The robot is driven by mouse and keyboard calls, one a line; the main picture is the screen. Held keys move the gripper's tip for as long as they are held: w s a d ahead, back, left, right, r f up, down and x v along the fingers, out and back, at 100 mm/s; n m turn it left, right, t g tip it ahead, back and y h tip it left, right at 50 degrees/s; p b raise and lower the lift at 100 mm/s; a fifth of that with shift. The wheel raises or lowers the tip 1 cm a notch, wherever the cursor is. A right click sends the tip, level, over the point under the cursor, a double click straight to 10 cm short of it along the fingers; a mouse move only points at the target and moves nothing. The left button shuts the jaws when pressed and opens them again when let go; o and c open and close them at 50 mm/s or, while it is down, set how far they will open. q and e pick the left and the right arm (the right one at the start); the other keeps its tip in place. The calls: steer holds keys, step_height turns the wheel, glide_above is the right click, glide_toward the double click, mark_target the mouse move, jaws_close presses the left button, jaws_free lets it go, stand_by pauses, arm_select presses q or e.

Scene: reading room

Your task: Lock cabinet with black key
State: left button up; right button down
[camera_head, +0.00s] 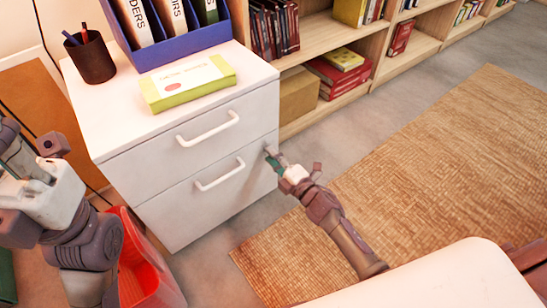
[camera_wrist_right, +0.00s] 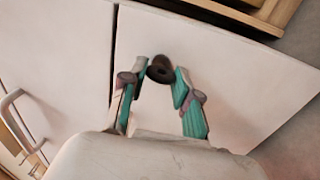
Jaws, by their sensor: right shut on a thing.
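The white two-drawer cabinet (camera_head: 160,205) stands at the left with both drawers closed; its front fills much of the right wrist view (camera_wrist_right: 230,75). My right gripper (camera_head: 273,159) is at the right edge of the cabinet front, beside the drawer handles. In the right wrist view its fingers (camera_wrist_right: 161,80) are shut on a small dark round piece, the black key (camera_wrist_right: 159,68). The key is against or very close to the front panel; I cannot tell whether it is in a lock. My left arm shows at the left edge; its fingers cannot be made out clearly.
On the cabinet top are a blue binder holder (camera_head: 185,45), a yellow-green box (camera_head: 188,85) and a dark pen cup (camera_head: 90,58). A low wooden bookshelf (camera_head: 330,30) stands behind to the right. A red bin (camera_head: 140,265) is below my left arm. A woven rug (camera_head: 420,170) covers open floor.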

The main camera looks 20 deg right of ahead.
steer(key=shift+n, duration=0.3)
steer(key=c, duration=0.8)
jaws_free()
steer(key=shift+c, duration=0.2)
steer(key=v, duration=1.2)
